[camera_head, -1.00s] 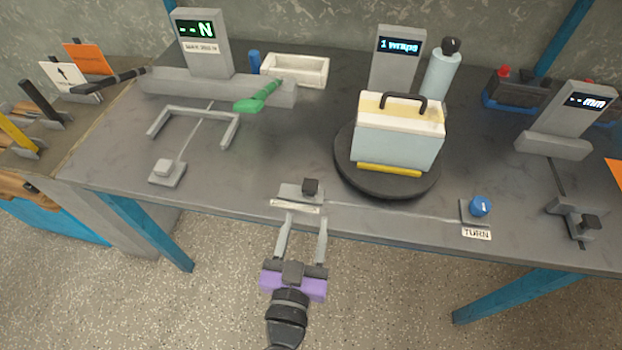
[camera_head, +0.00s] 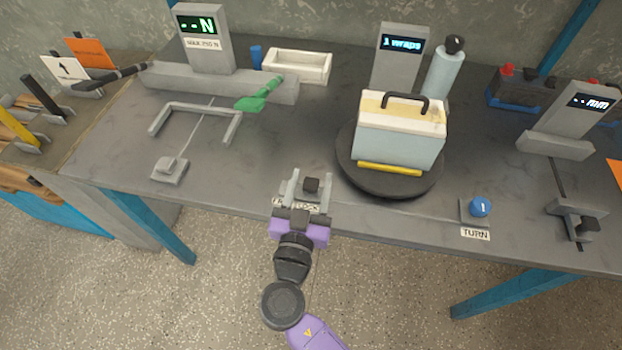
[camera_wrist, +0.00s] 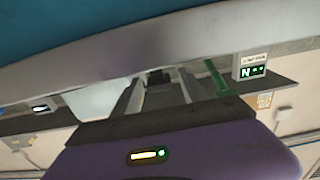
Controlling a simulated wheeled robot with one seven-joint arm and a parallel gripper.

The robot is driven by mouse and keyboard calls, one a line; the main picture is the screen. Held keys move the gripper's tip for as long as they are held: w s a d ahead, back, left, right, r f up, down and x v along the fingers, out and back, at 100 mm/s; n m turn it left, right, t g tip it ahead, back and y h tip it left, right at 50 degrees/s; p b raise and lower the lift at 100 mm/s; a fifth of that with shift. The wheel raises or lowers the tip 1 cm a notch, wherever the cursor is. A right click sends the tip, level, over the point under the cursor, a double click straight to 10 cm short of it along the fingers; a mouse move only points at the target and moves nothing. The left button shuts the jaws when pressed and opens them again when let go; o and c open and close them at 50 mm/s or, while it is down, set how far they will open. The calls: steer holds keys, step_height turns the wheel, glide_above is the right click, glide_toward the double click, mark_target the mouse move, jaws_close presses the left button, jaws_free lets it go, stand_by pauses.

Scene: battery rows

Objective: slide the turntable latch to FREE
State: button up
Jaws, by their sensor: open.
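The turntable latch is a small grey base at the table's front edge with a black knob (camera_head: 311,185). The round dark turntable (camera_head: 372,186) is behind it to the right, bearing a pale blue and cream battery (camera_head: 398,140) with a black handle and a yellow strip. My gripper (camera_head: 311,175) is open, with one finger on each side of the knob in the head view. I cannot tell whether either finger touches it.
A blue knob (camera_head: 480,207) labelled TURN stands right of the latch. A display (camera_head: 402,50) reading "1 wraps" and a grey bottle (camera_head: 444,70) stand behind the turntable.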

steer(key=shift+w, duration=0.1)
jaws_close()
stand_by(1.4)
